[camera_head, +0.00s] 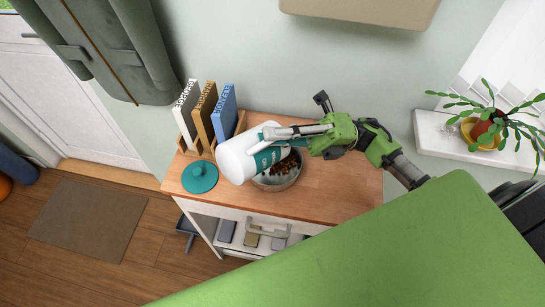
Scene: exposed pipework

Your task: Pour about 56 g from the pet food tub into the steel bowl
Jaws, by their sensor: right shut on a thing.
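The pet food tub (238,160) is white with a teal band. It is tilted over the steel bowl (280,184) on the wooden cabinet top. My right gripper (284,136) comes in from the right and is shut on the tub. Brown kibble (287,167) shows at the tub's mouth and over the bowl; I cannot tell how much lies in the bowl. The tub and gripper hide the back part of the bowl. A round teal lid (200,177) lies on the cabinet top left of the bowl. My left gripper is not in view.
Several books (209,113) stand in a wooden holder at the back left of the cabinet top (335,190). The cabinet top is clear right of the bowl. A potted plant (484,127) stands on the white sill at right. A beige box (365,8) hangs above.

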